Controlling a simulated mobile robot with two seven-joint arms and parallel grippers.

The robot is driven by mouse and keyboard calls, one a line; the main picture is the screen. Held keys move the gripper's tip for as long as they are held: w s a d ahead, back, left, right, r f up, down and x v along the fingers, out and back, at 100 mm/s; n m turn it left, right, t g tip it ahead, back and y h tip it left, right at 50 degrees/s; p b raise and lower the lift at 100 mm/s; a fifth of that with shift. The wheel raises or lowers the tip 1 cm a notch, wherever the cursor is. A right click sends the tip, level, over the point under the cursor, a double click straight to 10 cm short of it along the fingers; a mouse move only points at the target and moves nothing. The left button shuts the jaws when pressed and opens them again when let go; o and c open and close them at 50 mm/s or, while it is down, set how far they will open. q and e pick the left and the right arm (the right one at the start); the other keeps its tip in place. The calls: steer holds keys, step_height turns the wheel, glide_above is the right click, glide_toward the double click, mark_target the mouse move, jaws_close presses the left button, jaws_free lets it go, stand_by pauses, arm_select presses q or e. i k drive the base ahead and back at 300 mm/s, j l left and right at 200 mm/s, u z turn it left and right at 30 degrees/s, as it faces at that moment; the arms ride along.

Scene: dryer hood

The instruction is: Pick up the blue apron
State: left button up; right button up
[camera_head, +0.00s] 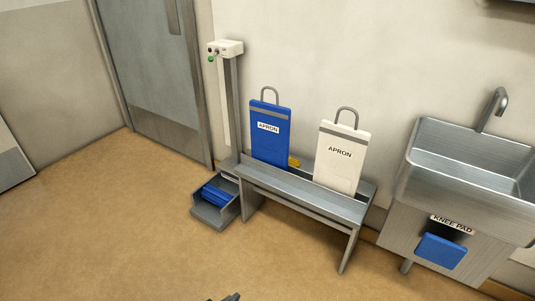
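The blue apron (270,138) is a flat upright blue panel with a white "APRON" label, a grey band near its top and a grey loop handle (270,95) above. It stands in the left part of a grey metal bench rack (320,203) against the wall. A white apron (342,160) of the same form stands to its right, apart from it. A small dark piece at the bottom edge (232,297) may be part of one of my grippers, but too little shows to tell which. No gripper is near the blue apron.
A metal sink (465,165) with a blue knee pad (440,251) on its front stands at the right. A grey tray (212,216) with blue items sits on the floor left of the bench, beside a post (233,110). The floor in front is clear.

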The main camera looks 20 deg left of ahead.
mark_target(270, 123)
steer(key=i+l+u, duration=0.65)
steer(key=j+z, duration=0.1)
steer(key=z, duration=0.25)
steer(key=i+j+z, duration=0.1)
steer(key=z, duration=0.2)
steer(key=j+z, duration=0.1)
steer(key=z, duration=0.25)
steer(key=j+z, duration=0.65)
steer(key=j, duration=0.2)
steer(key=j+z, duration=0.15)
steer(key=j, duration=0.3)
steer(key=k+j+z, duration=0.1)
steer(key=j, duration=0.8)
steer(key=k+j, duration=0.15)
steer(key=j, duration=0.25)
steer(key=j+z, duration=0.1)
steer(key=j, duration=0.35)
steer(key=k+j, duration=0.15)
steer(key=j, duration=0.3)
